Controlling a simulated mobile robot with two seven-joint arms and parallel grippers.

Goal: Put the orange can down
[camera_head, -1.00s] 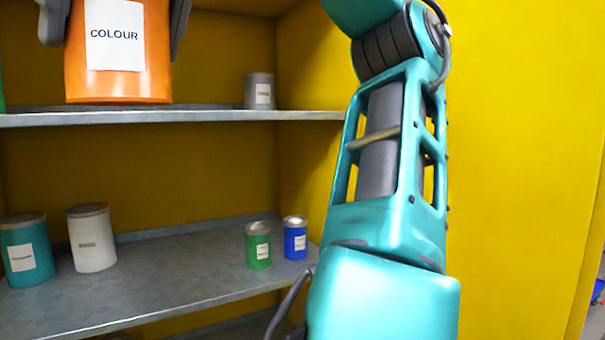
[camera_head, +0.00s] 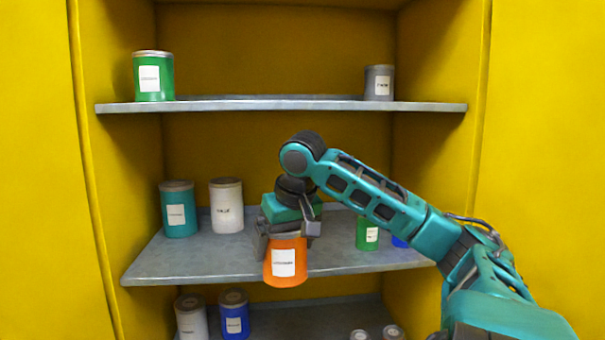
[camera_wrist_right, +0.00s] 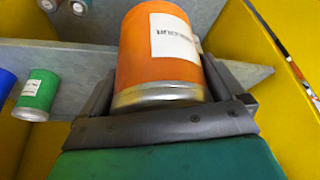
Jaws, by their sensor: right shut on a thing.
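The orange can (camera_head: 286,262) has a white label and hangs upright in my right gripper (camera_head: 287,236), in front of the middle shelf's front edge in the head view. In the right wrist view the orange can (camera_wrist_right: 160,55) sits between the two dark fingers of the right gripper (camera_wrist_right: 160,95), which are shut on it. Its lower part overlaps the shelf edge in the head view, and I cannot tell whether it touches the shelf. My left gripper is not in view.
The middle shelf (camera_head: 190,262) bears a teal can (camera_head: 179,210), a white can (camera_head: 227,207), a green can (camera_head: 366,234) and a partly hidden blue can (camera_head: 399,242). The upper shelf (camera_head: 270,105) holds a green can (camera_head: 153,78) and a grey can (camera_head: 378,83). More cans stand below.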

